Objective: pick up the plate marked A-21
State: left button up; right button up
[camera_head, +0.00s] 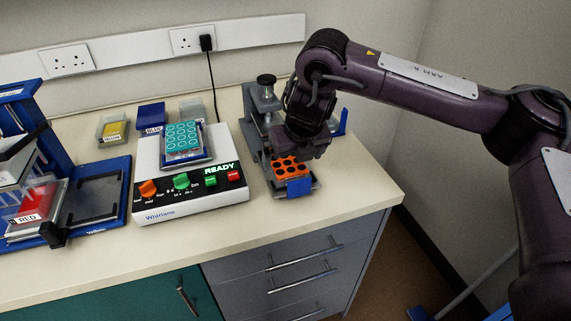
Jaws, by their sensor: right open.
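No marking A-21 is readable in this view. A teal plate (183,136) with round wells sits on top of the white shaker, with a pale label at its front edge too small to read. An orange plate (291,168) with dark wells lies in a grey stand (262,125) at the right of the bench. My right gripper (303,153) points down just above and behind the orange plate; it is open, and its fingers are partly hidden. I cannot tell whether it touches the plate. My left gripper is out of view.
The white shaker (164,203) shows a green READY display, coloured knobs and buttons. A blue machine (118,198) with a RED-labelled container (36,204) stands left. Yellow (113,129) and blue (151,116) containers are behind. The bench front is clear.

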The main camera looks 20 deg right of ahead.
aim_at(288, 163)
jog(key=x, duration=0.2)
jog(key=p+x, duration=0.1)
jog(key=x, duration=0.1)
jog(key=shift+w+r, duration=0.15)
jog(key=shift+w, duration=0.2)
jog(key=shift+f, duration=0.25)
jog(key=shift+c, duration=0.3)
jog(key=c, duration=1)
jog(key=shift+w, duration=0.1)
jog(key=shift+r, duration=0.55)
notch_tip(288, 163, up, 19)
jog(key=shift+p, duration=1)
